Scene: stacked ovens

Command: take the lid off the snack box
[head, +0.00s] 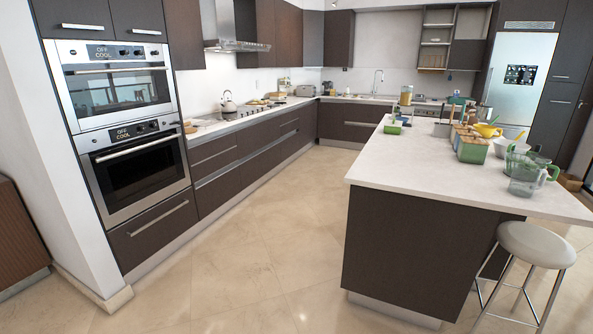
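Neither of my grippers shows in the head view. I cannot tell for sure which thing is the snack box. A green box (472,151) with a tan top stands on the kitchen island (400,167), near its right side. A smaller bright green container (393,129) stands at the island's left edge, farther back. Both are small and far off, and whether either has a lid on cannot be told.
A clear green-tinted pitcher (524,180), a white bowl and a yellow item crowd the island's right side. A stool (535,243) stands before the island. Stacked ovens (134,181) are at left. The floor (235,235) between ovens and island is clear.

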